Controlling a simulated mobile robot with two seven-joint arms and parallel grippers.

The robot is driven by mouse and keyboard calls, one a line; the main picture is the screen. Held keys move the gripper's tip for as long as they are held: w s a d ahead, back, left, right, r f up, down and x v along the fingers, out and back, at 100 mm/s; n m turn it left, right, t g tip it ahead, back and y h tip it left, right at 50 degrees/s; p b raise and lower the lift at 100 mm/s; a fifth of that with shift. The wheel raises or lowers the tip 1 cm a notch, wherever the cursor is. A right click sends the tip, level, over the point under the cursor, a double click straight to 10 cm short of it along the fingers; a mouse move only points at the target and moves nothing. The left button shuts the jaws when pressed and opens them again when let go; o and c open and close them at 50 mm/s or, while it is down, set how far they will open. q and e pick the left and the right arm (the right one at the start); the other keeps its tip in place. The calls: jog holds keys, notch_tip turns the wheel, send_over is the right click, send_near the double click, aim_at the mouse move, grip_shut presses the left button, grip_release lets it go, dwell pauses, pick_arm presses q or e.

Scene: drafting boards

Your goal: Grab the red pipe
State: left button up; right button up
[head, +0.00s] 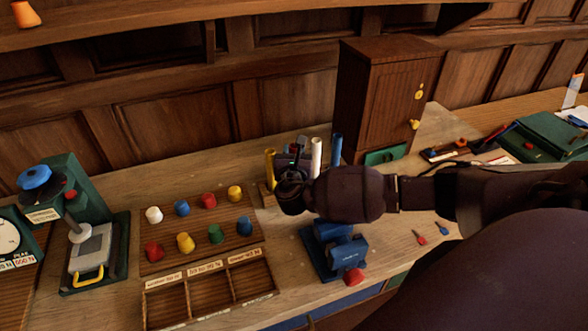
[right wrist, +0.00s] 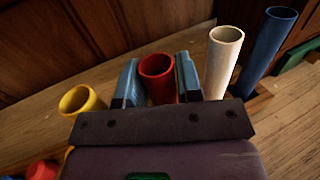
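The red pipe (right wrist: 158,72) stands in the right wrist view between the two blue-grey fingers of my right gripper (right wrist: 158,80). The fingers lie on either side of its upper end, very close to it; I cannot tell whether they press on it. In the head view my right gripper (head: 293,165) is over the pipe row, seen from behind, and it hides nearly all of the red pipe. My left gripper is not in view.
A yellow pipe (right wrist: 82,102) stands left of the red one; a white pipe (right wrist: 222,62) and a blue pipe (right wrist: 268,50) stand right. A board of coloured knobs (head: 240,238), a divided tray (head: 146,308) and a blue vise (head: 342,255) are near. A wooden cabinet (head: 370,100) stands behind.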

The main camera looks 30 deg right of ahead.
grip_shut()
jog(key=shift+r, duration=0.1)
